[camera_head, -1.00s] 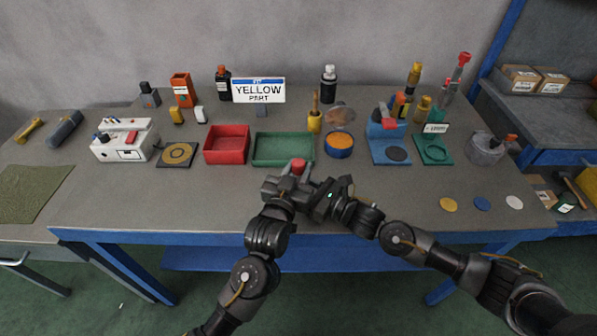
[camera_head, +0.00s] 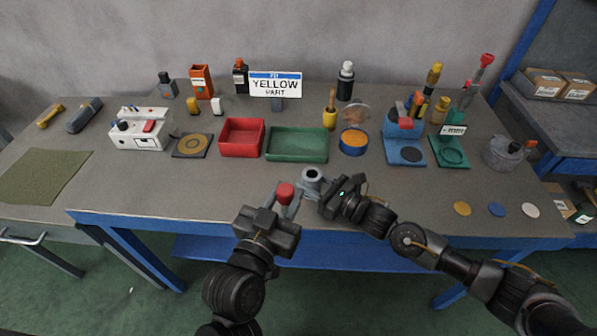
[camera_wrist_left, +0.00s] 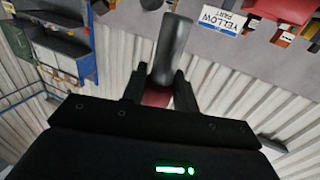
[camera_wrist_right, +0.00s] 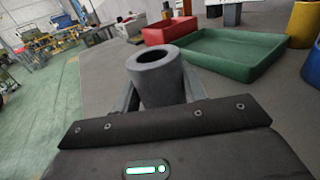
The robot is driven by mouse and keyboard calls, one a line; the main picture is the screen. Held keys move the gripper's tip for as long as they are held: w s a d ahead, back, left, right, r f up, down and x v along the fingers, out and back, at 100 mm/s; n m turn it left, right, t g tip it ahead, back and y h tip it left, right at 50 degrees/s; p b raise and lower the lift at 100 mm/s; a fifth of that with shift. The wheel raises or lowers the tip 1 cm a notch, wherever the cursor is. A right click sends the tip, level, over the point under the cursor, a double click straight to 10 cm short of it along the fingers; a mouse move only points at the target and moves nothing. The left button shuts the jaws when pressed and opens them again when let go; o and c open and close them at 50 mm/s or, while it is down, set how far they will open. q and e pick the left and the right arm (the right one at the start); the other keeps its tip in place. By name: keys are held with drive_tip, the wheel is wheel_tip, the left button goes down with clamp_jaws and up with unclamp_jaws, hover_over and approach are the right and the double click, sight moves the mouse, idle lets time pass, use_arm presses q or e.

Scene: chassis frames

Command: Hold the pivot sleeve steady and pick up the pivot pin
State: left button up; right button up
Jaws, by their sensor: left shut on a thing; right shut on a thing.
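The pivot pin has a red head (camera_head: 285,193) and a grey shaft, which shows clearly in the left wrist view (camera_wrist_left: 173,50). My left gripper (camera_head: 276,210) is shut on the pin at its red end (camera_wrist_left: 157,97). The pivot sleeve (camera_head: 312,177) is a grey hollow cylinder with an open top. My right gripper (camera_head: 322,190) is shut on it; the sleeve also stands upright between its fingers in the right wrist view (camera_wrist_right: 157,78). Its bore looks empty. The pin is apart from the sleeve, to its left, above the table's front edge.
A green tray (camera_head: 297,158) and a red tray (camera_head: 241,153) lie behind the grippers. A blue bowl (camera_head: 353,150) and blue and green fixtures (camera_head: 405,155) stand to the right. Coloured discs (camera_head: 462,209) lie at the front right.

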sight(282, 204)
use_arm(q)
drive_tip(key=shift+v, duration=1.5)
use_arm(e)
drive_tip(key=o, duration=1.2)
drive_tip(key=v, duration=1.2)
use_arm(q)
drive_tip(key=shift+s, duration=0.1)
use_arm(e)
drive_tip(key=shift+s+a, duration=0.1)
